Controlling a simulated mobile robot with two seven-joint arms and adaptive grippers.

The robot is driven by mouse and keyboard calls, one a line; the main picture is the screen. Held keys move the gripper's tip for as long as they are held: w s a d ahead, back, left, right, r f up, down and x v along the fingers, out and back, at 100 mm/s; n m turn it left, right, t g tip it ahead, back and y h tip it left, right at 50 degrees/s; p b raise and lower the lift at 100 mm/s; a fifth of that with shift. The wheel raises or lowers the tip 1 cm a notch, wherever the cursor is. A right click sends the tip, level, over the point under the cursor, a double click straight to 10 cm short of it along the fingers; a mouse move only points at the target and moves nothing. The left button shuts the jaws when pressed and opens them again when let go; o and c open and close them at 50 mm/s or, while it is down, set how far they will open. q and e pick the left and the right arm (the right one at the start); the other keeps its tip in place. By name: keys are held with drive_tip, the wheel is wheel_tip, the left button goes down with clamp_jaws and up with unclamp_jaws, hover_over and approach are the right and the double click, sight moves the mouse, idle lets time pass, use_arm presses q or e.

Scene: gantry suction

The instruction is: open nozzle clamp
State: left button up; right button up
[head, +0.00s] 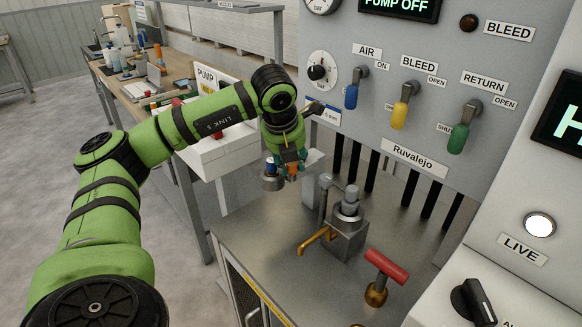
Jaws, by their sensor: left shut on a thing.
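A grey metal block fixture (345,238) stands on the steel bench top, with a round metal top and a brass-coloured lever (315,241) reaching out to its left. It looks like the nozzle clamp, but I cannot tell whether it is open. My left gripper (284,170) is above and to the left of the fixture, apart from it. It is shut on a small grey cylindrical piece (271,183), partly hidden by the fingers. My right gripper is not in view.
A red T-handle (386,266) on a brass base stands at the front right of the bench (265,240). A panel with blue (351,96), yellow (400,114) and green (458,138) levers rises behind. A white PUMP box (215,150) stands left.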

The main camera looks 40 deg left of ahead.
use_arm(q)
drive_tip(key=m, duration=0.1)
drive_tip(key=m+h+b, duration=0.1)
drive_tip(key=shift+w+a+r+m+t, duration=0.2)
drive_tip(key=shift+m+t, duration=0.1)
drive_tip(key=shift+m, duration=0.1)
drive_tip(key=m+h, duration=0.1)
drive_tip(key=m, duration=0.1)
drive_tip(key=shift+r+m, duration=0.1)
drive_tip(key=shift+m, duration=0.2)
drive_tip(key=m+h+p, duration=0.1)
drive_tip(key=m, duration=0.1)
drive_tip(key=shift+a+m, duration=0.1)
drive_tip(key=shift+m, duration=0.3)
drive_tip(key=shift+w+m+g+h+p, duration=0.1)
drive_tip(key=shift+m+g+h+p, duration=0.25)
drive_tip(key=shift+m, duration=0.7)
drive_tip(key=shift+m+g+h+p, duration=0.15)
drive_tip(key=shift+m+h+p, duration=0.4)
drive_tip(key=shift+m, duration=0.5)
clamp_jaws()
drive_tip(key=o, duration=1.1)
unclamp_jaws()
